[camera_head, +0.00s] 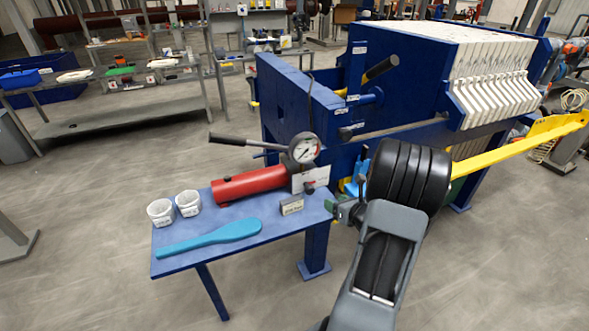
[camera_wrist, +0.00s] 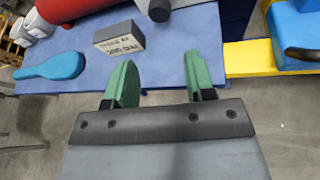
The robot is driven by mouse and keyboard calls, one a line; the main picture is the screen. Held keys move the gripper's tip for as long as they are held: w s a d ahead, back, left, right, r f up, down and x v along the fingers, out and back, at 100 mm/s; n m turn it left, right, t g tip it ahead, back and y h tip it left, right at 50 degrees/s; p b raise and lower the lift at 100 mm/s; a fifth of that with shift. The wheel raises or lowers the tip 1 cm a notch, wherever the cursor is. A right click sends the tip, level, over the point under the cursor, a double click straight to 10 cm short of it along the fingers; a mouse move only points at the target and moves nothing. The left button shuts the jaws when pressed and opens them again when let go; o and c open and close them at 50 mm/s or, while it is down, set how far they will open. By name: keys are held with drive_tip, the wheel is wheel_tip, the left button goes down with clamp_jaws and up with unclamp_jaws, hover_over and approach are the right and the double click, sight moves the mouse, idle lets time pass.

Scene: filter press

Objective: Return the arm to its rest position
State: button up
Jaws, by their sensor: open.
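My gripper shows in the wrist view (camera_wrist: 158,82) with its two green fingers apart and nothing between them. It points toward the front edge of the blue side table (camera_wrist: 85,75), with a small labelled block (camera_wrist: 119,38) just beyond the left finger. In the head view my dark arm reaches up from the bottom, and the gripper is mostly hidden behind it, near the right end of the blue side table (camera_head: 240,250). The labelled block (camera_head: 291,206) lies on that table, apart from the gripper.
A red pump cylinder (camera_head: 248,185) with a gauge (camera_head: 304,148), two white cups (camera_head: 160,211) and a blue paddle (camera_head: 210,238) are on the table. The blue filter press (camera_head: 400,65) stands behind, with a yellow bar (camera_head: 530,135) at right. Floor in front is clear.

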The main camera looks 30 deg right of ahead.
drive_tip(key=s+a+r+n+g+y, duration=0.15)
drive_tip(key=s+a+n+g, duration=0.3)
drive_tip(key=a+n, duration=0.5)
drive_tip(key=s+a+n+g+y, duration=0.3)
drive_tip(key=a+n+g, duration=0.35)
drive_tip(key=n, duration=0.65)
drive_tip(key=s+a+r+n+t+h, duration=0.1)
drive_tip(key=s+a+r+n+h, duration=0.3)
drive_tip(key=a+r+n, duration=0.6)
drive_tip(key=shift+a+r+n+h, duration=0.4)
drive_tip(key=shift+a+n+h, duration=0.3)
drive_tip(key=shift+n, duration=1.95)
